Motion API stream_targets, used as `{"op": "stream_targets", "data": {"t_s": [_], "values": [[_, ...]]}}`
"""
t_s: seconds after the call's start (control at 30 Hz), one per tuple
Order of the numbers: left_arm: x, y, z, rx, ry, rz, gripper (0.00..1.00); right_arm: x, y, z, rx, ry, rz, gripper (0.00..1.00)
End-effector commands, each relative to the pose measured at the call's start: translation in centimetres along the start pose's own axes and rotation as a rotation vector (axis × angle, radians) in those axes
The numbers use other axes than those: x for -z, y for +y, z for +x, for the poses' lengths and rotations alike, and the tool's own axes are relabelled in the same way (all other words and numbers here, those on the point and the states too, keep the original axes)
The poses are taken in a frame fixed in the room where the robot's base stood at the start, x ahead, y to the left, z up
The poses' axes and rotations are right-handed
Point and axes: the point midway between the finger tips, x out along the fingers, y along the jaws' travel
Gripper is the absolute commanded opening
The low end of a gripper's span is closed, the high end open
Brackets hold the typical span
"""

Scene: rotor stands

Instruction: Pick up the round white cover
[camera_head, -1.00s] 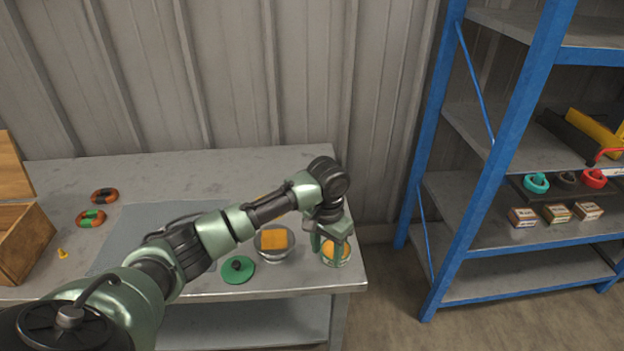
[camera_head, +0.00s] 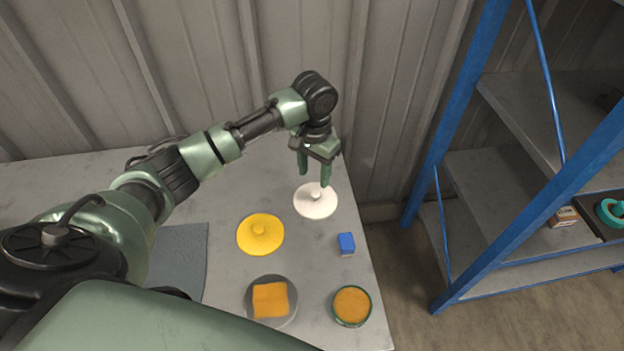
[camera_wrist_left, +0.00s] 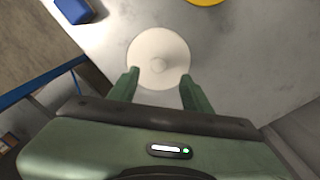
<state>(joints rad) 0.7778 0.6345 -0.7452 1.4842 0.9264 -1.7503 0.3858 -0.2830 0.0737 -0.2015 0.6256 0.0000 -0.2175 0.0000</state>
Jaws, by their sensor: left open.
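The round white cover (camera_head: 316,201) lies flat on the grey table, with a small knob at its middle. It also shows in the left wrist view (camera_wrist_left: 158,58), ahead of and between the fingers. My left gripper (camera_head: 314,178) is open and empty above the cover, its fingers pointing down. In the left wrist view my left gripper (camera_wrist_left: 158,90) has its two green fingers wide apart, with the near rim of the cover between their tips. The exact height over the cover is hard to tell. My right gripper is not in view.
A yellow cover (camera_head: 260,233) and a blue block (camera_head: 346,243) lie close by on the table (camera_head: 225,292). A bowl with an orange square (camera_head: 270,299) and a round container with orange contents (camera_head: 351,306) stand nearer. A blue-framed shelf (camera_head: 455,160) stands at right.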

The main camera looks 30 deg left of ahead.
Motion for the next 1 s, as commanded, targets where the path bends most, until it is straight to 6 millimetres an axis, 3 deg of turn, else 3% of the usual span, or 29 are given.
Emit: {"op": "stream_targets", "data": {"t_s": [0.1,0.23,0.6,0.9,1.0], "values": [[-0.1,0.0,0.8,0.000,-0.003,0.000,0.49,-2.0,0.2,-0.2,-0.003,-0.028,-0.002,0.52],[0.0,0.0,2.3,0.001,-0.003,0.000,0.49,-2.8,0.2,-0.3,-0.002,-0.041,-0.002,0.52],[0.3,0.3,7.2,0.001,-0.002,0.000,0.49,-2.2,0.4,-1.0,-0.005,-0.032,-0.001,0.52],[0.3,0.3,7.8,0.001,0.000,0.001,0.49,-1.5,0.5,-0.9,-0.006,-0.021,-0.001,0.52],[0.3,0.3,7.8,0.001,0.000,0.001,0.24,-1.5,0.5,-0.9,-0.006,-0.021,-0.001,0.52]]}}
